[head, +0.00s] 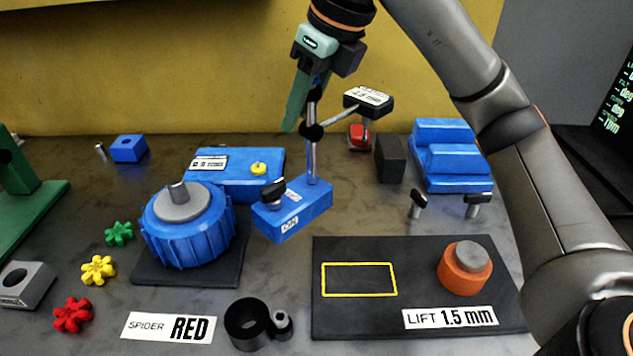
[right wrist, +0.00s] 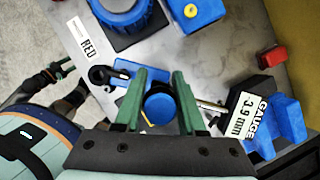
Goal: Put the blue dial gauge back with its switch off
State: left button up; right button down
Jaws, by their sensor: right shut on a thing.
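The blue dial gauge has a blue block base (head: 308,207) with a black switch knob (head: 273,192), a metal post (head: 312,150) and a side arm carrying a black gauge head (head: 368,101). The gauge display (right wrist: 240,115) reads about 3.9 mm there. I cannot tell whether the base touches the table.
A black plate (head: 350,318) with an empty yellow outline (head: 359,280) and an orange cylinder (head: 464,270) lies at right front. A blue ribbed rotary unit (head: 187,232) is left of the base, a blue box (head: 225,168) behind. Blue stepped blocks (head: 452,160) stand at back right.

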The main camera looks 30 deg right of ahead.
jog(key=w+d+f, duration=0.8)
jog(key=w+f, duration=0.3)
jog(key=f, duration=0.1)
jog(key=shift+w+f, duration=0.15)
jog(key=shift+f, duration=0.15)
jog(key=c, duration=0.5)
grip_release()
jog(key=shift+f, duration=0.2)
jog(key=shift+r, duration=0.1)
